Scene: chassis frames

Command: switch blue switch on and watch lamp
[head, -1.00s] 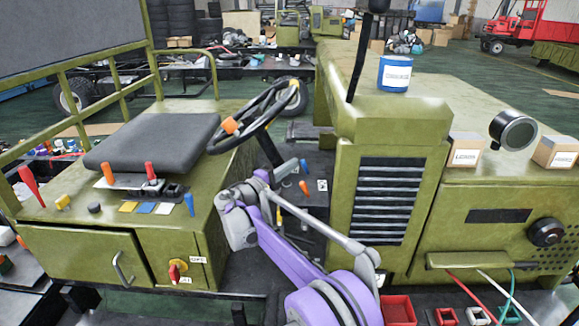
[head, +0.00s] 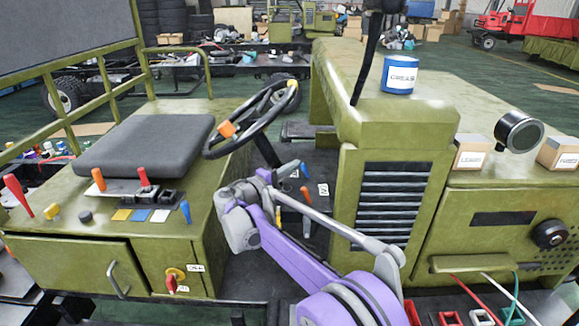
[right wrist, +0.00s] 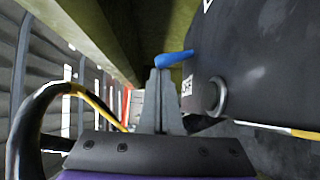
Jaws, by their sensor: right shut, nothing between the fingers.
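A small blue switch lever (head: 303,170) stands on the dark console under the steering wheel. In the right wrist view the blue lever (right wrist: 176,58) lies just past my fingertips, beside a small white label (right wrist: 187,87). My right gripper (right wrist: 160,72) is shut with nothing in it. Its tips are at the lever's near end; I cannot tell if they touch. In the head view the right gripper (head: 288,169) is small beside the lever. A round black-rimmed lamp (head: 519,132) stands on the hood at right, its face grey with no visible glow. My left gripper is not in view.
An orange lever (head: 305,195) is just below the blue one. The steering wheel (head: 250,120) rims the space above left. The grille (head: 393,200) bounds it at right. Another blue handle (head: 185,211) stands on the seat box, with red and orange levers.

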